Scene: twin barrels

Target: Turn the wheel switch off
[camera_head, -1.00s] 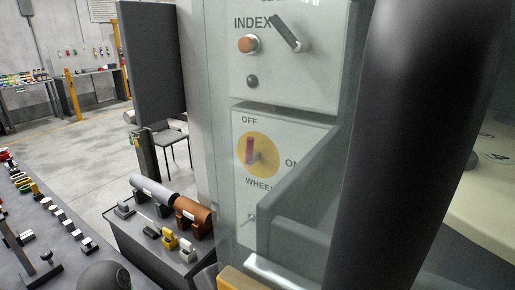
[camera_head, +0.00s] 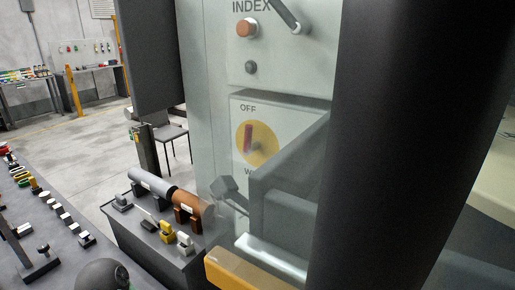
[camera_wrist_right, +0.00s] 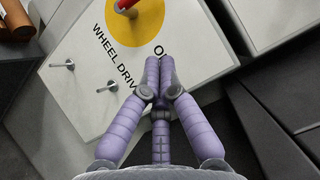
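The wheel switch (camera_head: 257,146) is a yellow disc with a red handle (camera_head: 249,138) on a pale panel. In the head view the handle stands nearly upright, its top towards the word OFF. The right wrist view shows part of the yellow disc (camera_wrist_right: 150,22) at the top, cut by the edge, with the words WHEEL DRIVE. My right gripper (camera_wrist_right: 160,66) has purple fingers with their tips together, below the disc and apart from it in the picture. Nothing shows between them. The ON label is hidden in the head view. My left gripper is not in view.
An orange-red button (camera_head: 246,29) and a dark lever (camera_head: 287,15) are above the switch. Small metal toggles (camera_wrist_right: 104,88) stand on its panel. Barrels (camera_head: 150,184) lie on a bench at the left.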

